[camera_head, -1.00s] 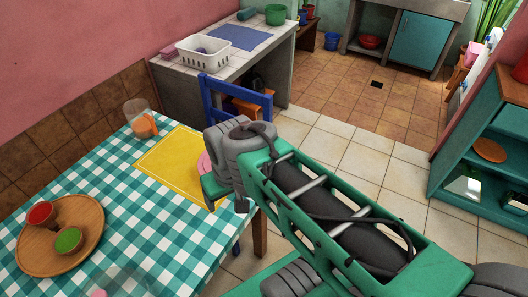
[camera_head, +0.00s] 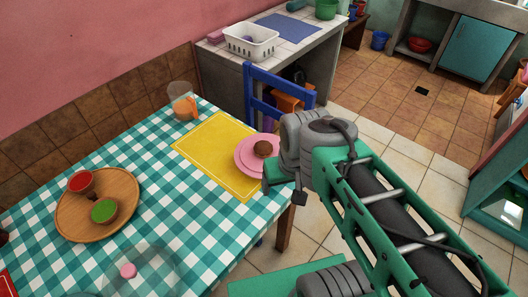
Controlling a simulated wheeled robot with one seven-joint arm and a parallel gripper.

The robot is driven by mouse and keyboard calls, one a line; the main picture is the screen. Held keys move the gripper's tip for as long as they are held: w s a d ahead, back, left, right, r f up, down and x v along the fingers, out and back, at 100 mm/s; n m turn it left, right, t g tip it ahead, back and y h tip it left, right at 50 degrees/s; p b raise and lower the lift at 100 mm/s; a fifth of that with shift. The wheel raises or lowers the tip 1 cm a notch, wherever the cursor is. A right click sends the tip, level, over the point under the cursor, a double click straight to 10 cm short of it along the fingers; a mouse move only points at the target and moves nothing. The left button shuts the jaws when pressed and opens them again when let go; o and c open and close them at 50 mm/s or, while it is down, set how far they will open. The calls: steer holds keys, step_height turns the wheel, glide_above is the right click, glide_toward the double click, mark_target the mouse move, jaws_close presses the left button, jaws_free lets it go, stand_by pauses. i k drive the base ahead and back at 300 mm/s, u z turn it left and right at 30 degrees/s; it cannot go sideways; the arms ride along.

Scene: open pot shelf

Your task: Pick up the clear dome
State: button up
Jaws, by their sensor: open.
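The clear dome (camera_head: 150,268) is a see-through, rounded shape on the checked tablecloth at the near edge of the view, partly cut off at the bottom. A small round pink piece shows at it; I cannot tell whether this is its knob or something beneath. My gripper (camera_head: 284,190) is at the table's right edge, beside the pink plate and well apart from the dome, up and to its right. It is open, with no object seen in it. My wrist and arm hide part of it.
A blue chair (camera_head: 250,95) stands at the table's far side.

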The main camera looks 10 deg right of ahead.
mark_target(142, 270)
steer(key=u, duration=1.95)
steer(key=k, duration=0.5)
steer(key=u, duration=1.8)
steer(key=i, duration=1.3)
steer(key=z, duration=2)
